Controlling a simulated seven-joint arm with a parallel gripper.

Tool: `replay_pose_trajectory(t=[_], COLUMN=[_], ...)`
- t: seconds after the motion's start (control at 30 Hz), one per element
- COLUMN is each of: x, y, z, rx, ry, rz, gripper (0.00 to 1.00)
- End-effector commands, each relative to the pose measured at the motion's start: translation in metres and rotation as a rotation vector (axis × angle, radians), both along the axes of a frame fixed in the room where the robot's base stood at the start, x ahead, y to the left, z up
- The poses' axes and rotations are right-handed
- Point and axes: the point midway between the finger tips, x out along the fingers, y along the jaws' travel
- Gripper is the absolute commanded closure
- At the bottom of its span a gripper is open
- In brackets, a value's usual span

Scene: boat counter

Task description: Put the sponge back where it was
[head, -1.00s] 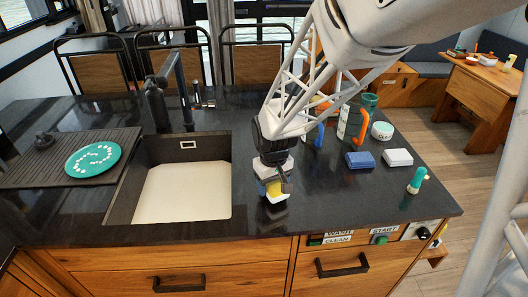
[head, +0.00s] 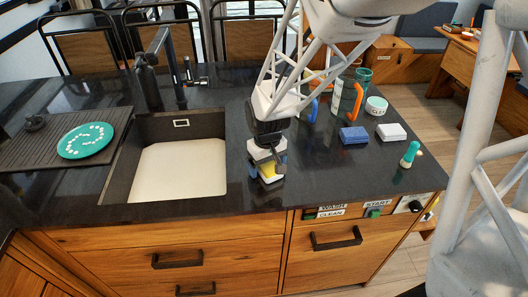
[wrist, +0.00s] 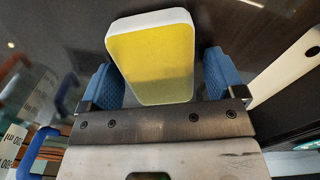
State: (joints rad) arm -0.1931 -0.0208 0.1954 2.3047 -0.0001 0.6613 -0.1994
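The sponge (head: 268,172), yellow with a white layer, is on or just above the dark counter, right of the sink and near the front edge. In the wrist view the sponge (wrist: 152,58) shows its yellow face and white rim, slightly tilted. My gripper (head: 267,165) is right over it, pointing down. In the wrist view my gripper (wrist: 164,82) has its two blue fingers apart, one on each side of the sponge, with a narrow gap showing on both sides. Whether the sponge touches the counter is hard to tell.
A blue block (head: 354,135), a white block (head: 391,132) and a teal-topped item (head: 410,154) stand to the right. The sink (head: 180,172) and a teal plate (head: 86,140) are left.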

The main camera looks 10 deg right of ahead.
Motion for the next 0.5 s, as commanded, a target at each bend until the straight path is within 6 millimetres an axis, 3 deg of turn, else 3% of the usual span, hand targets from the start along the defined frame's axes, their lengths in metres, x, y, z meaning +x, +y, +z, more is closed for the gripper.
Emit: replay_pose_trajectory(t=[0.27, 0.5], x=[0.0, 0.0], y=[0.0, 0.0], z=[0.002, 0.017], rx=[0.0, 0.001], ry=[0.0, -0.002], rz=[0.0, 0.0], gripper=[0.12, 0.12])
